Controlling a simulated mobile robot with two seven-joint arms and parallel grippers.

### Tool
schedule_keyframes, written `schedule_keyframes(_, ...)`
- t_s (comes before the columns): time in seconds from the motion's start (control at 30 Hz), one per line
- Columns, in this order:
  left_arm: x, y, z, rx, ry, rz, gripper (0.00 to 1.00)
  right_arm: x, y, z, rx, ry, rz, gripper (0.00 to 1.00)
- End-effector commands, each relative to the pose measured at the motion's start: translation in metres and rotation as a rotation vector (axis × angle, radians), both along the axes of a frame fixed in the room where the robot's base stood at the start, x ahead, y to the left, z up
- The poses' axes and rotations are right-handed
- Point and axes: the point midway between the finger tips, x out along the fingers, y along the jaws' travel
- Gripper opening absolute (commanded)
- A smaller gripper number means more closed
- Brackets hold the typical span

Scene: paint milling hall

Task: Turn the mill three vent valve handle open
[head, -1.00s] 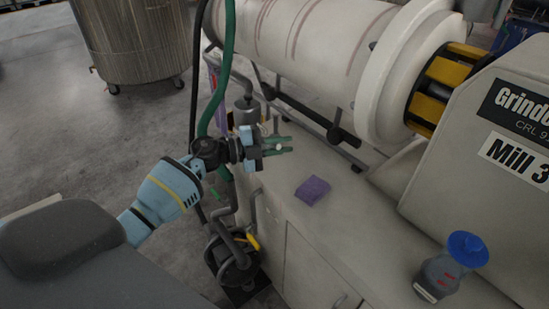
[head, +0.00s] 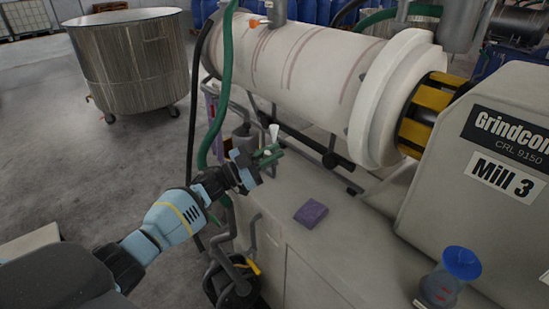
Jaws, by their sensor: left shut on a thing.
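The mill (head: 290,55) is a pale horizontal drum with brown streaks, beside a housing labelled Mill 3 (head: 504,177). A small orange handle (head: 257,22) sticks out to the left of a grey pipe fitting (head: 277,10) on top of the drum; it looks like the vent valve handle. My left gripper (head: 268,156), with green fingers, is well below and in front of it, beside the drum's lower left side. It is shut on a small white cone-shaped thing (head: 274,134), partly hidden by the fingers. My right gripper is out of view.
A purple sponge-like block (head: 311,213) and a blue-lidded container (head: 450,275) are on the pale cabinet top (head: 345,240). Green (head: 224,80) and black hoses hang left of the drum. A wheeled metal vat (head: 130,62) stands on open floor at the back left.

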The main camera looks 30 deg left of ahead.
Motion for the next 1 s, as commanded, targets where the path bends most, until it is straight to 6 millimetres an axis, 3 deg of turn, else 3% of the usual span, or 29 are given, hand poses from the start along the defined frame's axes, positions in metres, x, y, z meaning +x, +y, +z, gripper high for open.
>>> schedule_keyframes(0.43, 0.006, 0.015, 0.004, -0.253, 0.104, 0.001, 0.0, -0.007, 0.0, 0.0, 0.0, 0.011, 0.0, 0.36)
schedule_keyframes(1.0, 0.008, 0.018, 0.004, -0.31, 0.128, 0.002, 0.0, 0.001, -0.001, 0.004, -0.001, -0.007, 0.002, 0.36)
